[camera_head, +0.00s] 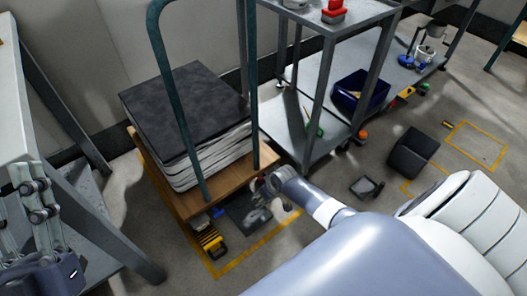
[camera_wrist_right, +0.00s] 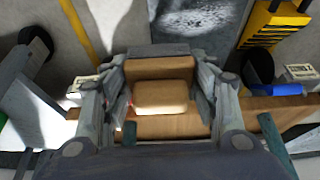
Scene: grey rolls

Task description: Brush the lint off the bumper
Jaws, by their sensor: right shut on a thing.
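My right gripper (camera_head: 268,186) is low at the front corner of the wooden cart (camera_head: 178,196). In the right wrist view the gripper (camera_wrist_right: 160,90) is shut on a tan block (camera_wrist_right: 160,97), probably the brush; a grey strip (camera_wrist_right: 160,50) shows beyond it. The cart's wooden edge (camera_wrist_right: 262,108) runs behind the fingers; I cannot tell whether the block touches it. No part is clearly recognisable as the bumper, and I cannot make out lint. My left gripper (camera_head: 22,205) is at the far left, open and empty.
A dark stack (camera_head: 190,110) loads the cart beneath a teal handle (camera_head: 172,80). A dark floor panel (camera_head: 240,210) and a yellow-black object (camera_head: 211,242) lie in front. A grey shelf trolley (camera_head: 312,120) stands right, with a blue bin (camera_head: 358,92). A black box (camera_head: 413,152) is on the floor.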

